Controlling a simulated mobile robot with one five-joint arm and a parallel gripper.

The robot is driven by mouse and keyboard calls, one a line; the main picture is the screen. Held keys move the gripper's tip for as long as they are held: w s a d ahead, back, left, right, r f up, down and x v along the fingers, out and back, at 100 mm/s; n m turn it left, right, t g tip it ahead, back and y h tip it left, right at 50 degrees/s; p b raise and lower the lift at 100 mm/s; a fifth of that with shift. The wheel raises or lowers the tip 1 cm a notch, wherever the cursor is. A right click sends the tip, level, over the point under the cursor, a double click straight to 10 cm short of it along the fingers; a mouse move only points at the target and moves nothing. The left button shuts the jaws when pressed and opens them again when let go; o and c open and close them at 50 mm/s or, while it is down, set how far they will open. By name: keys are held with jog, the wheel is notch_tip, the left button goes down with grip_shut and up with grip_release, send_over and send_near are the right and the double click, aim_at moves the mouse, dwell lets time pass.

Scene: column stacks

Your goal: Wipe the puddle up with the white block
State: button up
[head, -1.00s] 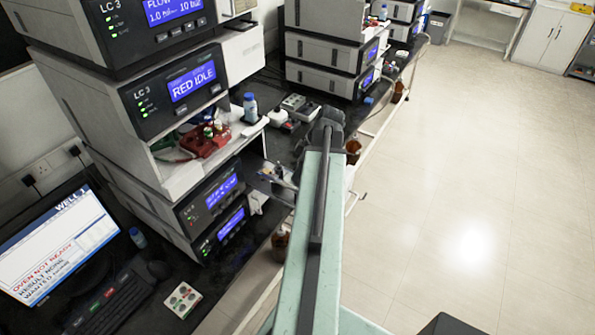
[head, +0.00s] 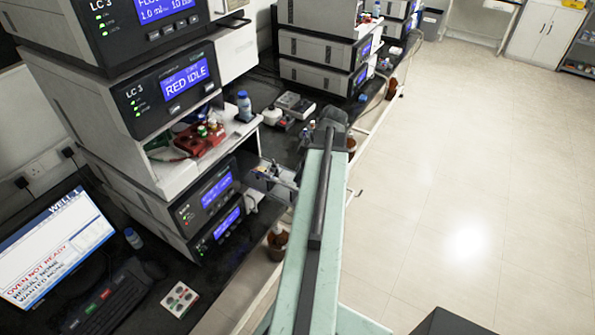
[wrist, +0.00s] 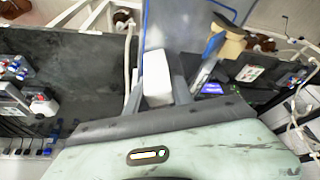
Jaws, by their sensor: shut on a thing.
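A white block (wrist: 156,78) sits between the two fingers of my gripper (wrist: 157,100) in the wrist view. The gripper is shut on it, with the block's far end sticking out past the fingers. In the head view my arm hides the gripper and the block. I cannot make out a puddle in either view. Beyond the block, the wrist view shows a pale grey surface with blue edges (wrist: 180,30).
Stacked instruments (head: 165,90) line the left, above a dark bench (head: 262,95). A small shelf with items (head: 272,177) juts out near my arm. A brown bottle (head: 277,240) stands below. The floor (head: 455,180) at right is clear.

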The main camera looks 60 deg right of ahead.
jog(key=shift+s, duration=0.85)
jog(key=shift+w+f, duration=0.1)
jog(key=shift+w, duration=2.15)
jog(key=shift+s, duration=2.25)
jog(key=shift+w, duration=0.1)
